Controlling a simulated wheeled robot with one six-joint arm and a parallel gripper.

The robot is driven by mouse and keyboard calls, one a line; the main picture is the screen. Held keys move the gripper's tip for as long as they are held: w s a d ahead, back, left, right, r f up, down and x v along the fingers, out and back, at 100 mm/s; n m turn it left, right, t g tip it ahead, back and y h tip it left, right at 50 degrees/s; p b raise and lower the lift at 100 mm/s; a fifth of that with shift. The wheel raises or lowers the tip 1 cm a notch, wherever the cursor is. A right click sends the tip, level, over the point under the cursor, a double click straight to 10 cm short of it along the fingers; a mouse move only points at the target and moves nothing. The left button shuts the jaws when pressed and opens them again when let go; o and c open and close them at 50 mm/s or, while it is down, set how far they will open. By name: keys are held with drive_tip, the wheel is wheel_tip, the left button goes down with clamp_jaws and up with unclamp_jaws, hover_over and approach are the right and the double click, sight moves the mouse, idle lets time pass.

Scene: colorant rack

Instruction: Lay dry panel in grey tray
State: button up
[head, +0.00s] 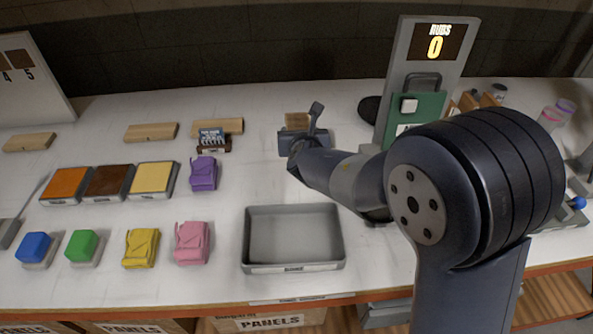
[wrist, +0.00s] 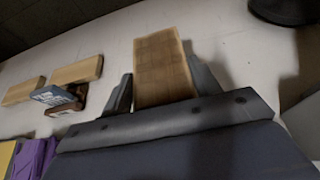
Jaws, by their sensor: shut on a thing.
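My gripper (head: 305,140) is at the back middle of the table, its jaws around a tan wooden panel (head: 297,121). In the wrist view the panel (wrist: 162,65) sticks out between the two fingers, with faint grid lines on its face. Whether it touches the table is hard to tell. The grey tray (head: 293,267) stands at the front middle of the table, in front of my gripper, and looks empty. The tray is not in the wrist view.
Orange, brown and pale yellow pads (head: 108,183) stand left, with purple, yellow and pink cloths (head: 192,243) and blue and green blocks (head: 83,246). Pale wood blocks (head: 151,132) lie behind. A sign reading RUBS 0 (head: 435,45) stands back right. Bare table separates gripper and tray.

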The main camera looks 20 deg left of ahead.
wheel_tip(320, 180, down, 6)
drive_tip(key=shift+f+b, duration=0.25)
drive_tip(key=shift+b, duration=0.3)
drive_tip(key=shift+f+b, duration=0.2)
drive_tip(key=shift+b, duration=0.1)
drive_tip(key=o, duration=1)
drive_tip(key=shift+r, duration=0.1)
drive_tip(key=shift+r+p, duration=0.15)
drive_tip(key=shift+p, duration=0.15)
